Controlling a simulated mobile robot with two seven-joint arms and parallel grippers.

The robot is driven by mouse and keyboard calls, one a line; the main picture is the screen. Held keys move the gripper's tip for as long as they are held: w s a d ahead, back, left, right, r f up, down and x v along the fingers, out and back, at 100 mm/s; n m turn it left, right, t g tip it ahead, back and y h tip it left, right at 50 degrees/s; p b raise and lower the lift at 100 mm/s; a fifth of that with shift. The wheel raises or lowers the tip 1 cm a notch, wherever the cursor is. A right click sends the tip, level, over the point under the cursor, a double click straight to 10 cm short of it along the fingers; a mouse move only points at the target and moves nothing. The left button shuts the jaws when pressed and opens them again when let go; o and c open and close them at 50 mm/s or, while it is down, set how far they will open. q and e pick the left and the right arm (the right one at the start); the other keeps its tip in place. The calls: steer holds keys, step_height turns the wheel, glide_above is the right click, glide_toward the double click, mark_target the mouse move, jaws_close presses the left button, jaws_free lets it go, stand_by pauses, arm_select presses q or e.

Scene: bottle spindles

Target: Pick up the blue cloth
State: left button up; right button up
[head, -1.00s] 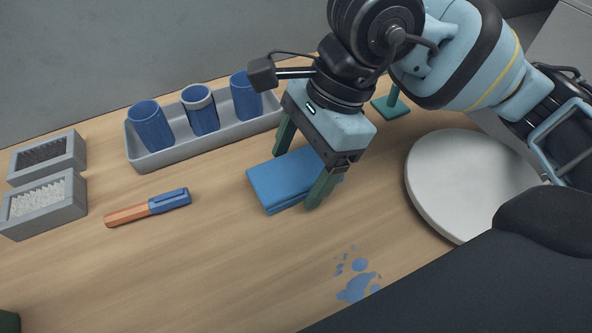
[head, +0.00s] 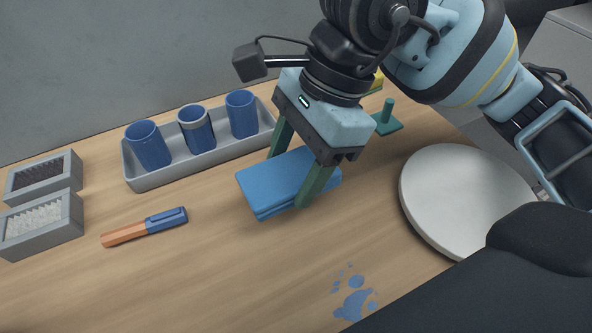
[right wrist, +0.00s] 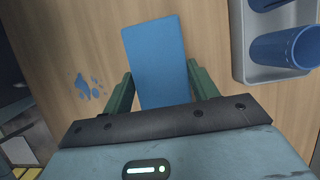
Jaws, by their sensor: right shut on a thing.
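The folded blue cloth (head: 268,186) is between the green fingers of my right gripper (head: 296,168), near the middle of the table in the head view. The gripper points down and is shut on the cloth. The cloth looks slightly raised above the wood, though the gap under it is hard to see. In the right wrist view the cloth (right wrist: 157,60) sticks out flat between both fingers (right wrist: 158,90). Part of it is hidden behind the near finger and the palm. My left gripper is not in view.
A grey tray (head: 185,172) with three blue cups stands behind the cloth. A white plate (head: 468,200) is at the right, a blue spill (head: 355,303) in front. An orange-and-blue marker (head: 145,228) and two grey boxes (head: 42,228) lie left. A green stand (head: 387,122) is behind.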

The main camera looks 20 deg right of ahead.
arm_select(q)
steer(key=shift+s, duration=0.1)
arm_select(e)
steer(key=s+a, duration=0.7)
steer(key=s+a+r, duration=0.1)
steer(key=s+a, duration=0.2)
steer(key=s, duration=0.1)
steer(key=shift+s+a, duration=0.1)
steer(key=shift+a, duration=0.3)
